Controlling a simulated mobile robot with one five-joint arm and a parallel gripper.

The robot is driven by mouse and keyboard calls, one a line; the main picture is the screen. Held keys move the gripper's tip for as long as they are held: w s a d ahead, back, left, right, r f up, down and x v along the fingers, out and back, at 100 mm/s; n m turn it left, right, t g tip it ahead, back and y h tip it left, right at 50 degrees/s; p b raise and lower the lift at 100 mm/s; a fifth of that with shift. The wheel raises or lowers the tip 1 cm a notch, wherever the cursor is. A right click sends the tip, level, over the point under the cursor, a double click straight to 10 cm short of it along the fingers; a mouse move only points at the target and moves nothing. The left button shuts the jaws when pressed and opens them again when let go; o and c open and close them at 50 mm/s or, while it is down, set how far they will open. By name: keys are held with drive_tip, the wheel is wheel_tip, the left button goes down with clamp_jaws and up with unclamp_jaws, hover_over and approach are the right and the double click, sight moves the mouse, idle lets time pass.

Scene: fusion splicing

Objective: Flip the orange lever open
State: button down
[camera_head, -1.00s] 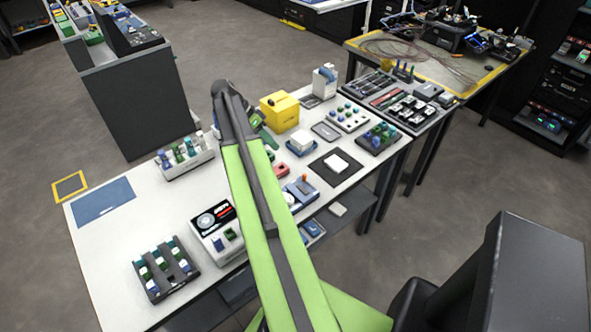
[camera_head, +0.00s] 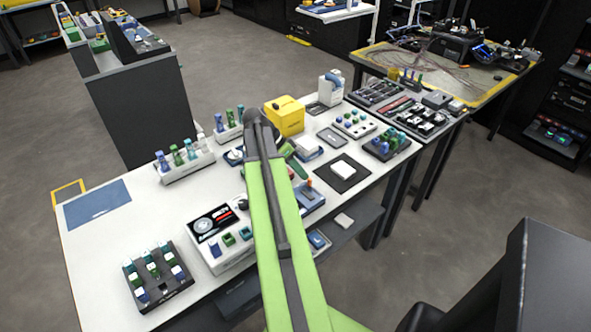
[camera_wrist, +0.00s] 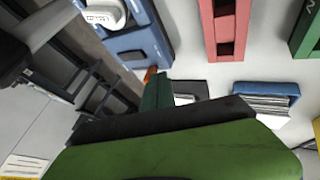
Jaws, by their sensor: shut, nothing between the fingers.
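The orange lever (camera_head: 309,183) is a small upright tab on a blue device (camera_head: 312,199) on the white table, just right of my green arm in the head view. In the wrist view the lever (camera_wrist: 150,73) shows only as a small orange tip at the edge of the blue device (camera_wrist: 135,42); the rest is hidden behind my gripper. My gripper (camera_wrist: 157,80) is shut and empty, its green tip right at the lever in the picture. I cannot tell whether they touch. In the head view my gripper (camera_head: 299,167) shows just left of and beyond the lever.
A red bracket (camera_wrist: 224,28) and a blue-rimmed box (camera_wrist: 265,92) lie close by in the wrist view. A yellow box (camera_head: 284,116), a black mat (camera_head: 355,182) and a white machine (camera_head: 214,222) surround the work spot. The table's front edge is close.

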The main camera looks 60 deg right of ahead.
sight(310, 191)
drive_tip(key=shift+s, duration=0.1)
drive_tip(key=s, duration=0.1)
drive_tip(key=s+a, duration=0.1)
drive_tip(key=s, duration=0.2)
drive_tip(key=shift+s+a, duration=0.3)
drive_tip(key=shift+a, duration=0.05)
drive_tip(key=shift+w, duration=0.1)
drive_tip(key=w, duration=0.1)
drive_tip(key=w+d, duration=0.1)
drive_tip(key=w, duration=0.1)
drive_tip(key=shift+w+d, duration=0.1)
drive_tip(key=shift+d, duration=0.15)
drive_tip(key=p+v, duration=0.8)
drive_tip(key=v, duration=0.2)
drive_tip(key=shift+w, duration=0.25)
